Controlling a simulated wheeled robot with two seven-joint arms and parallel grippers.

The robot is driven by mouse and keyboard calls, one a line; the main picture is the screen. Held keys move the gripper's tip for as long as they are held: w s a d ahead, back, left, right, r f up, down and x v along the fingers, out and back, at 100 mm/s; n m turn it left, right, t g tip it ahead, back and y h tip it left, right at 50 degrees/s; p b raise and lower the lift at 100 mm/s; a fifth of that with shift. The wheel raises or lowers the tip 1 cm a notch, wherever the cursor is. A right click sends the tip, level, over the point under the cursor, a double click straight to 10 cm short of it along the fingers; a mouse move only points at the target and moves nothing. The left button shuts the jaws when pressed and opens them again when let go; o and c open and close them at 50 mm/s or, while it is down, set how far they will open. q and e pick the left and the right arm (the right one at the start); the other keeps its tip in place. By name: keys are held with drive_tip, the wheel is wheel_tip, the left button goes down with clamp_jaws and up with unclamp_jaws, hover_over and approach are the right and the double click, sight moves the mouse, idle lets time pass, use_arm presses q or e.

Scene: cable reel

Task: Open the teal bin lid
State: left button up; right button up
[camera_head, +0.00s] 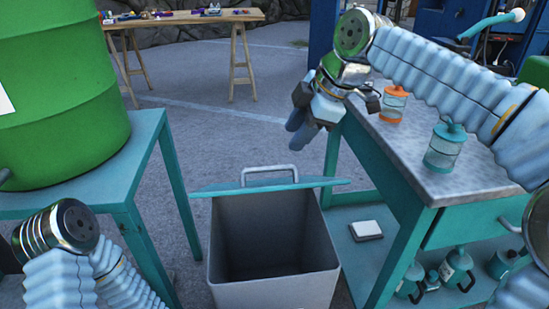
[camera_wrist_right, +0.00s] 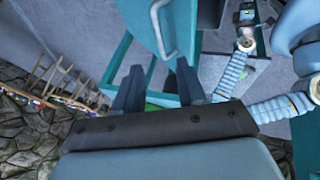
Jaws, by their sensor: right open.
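The grey bin (camera_head: 275,292) stands on the ground between two teal tables, its dark inside showing. Its teal lid (camera_head: 225,189) is raised at the far rim and seen nearly edge-on, with a pale handle (camera_head: 270,169) beyond it. In the right wrist view the lid (camera_wrist_right: 140,18) and its handle (camera_wrist_right: 163,30) lie past the fingertips. My right gripper (camera_head: 304,128) is above and beyond the lid, apart from the handle; its spread fingers (camera_wrist_right: 158,82) hold nothing. My left arm shows at the lower left; I cannot make out its gripper.
A green drum (camera_head: 65,95) stands on the left teal table (camera_head: 100,190). Open pavement lies behind the bin.

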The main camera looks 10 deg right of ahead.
sight(270, 167)
drive_tip(key=x, duration=1.1)
clamp_jaws()
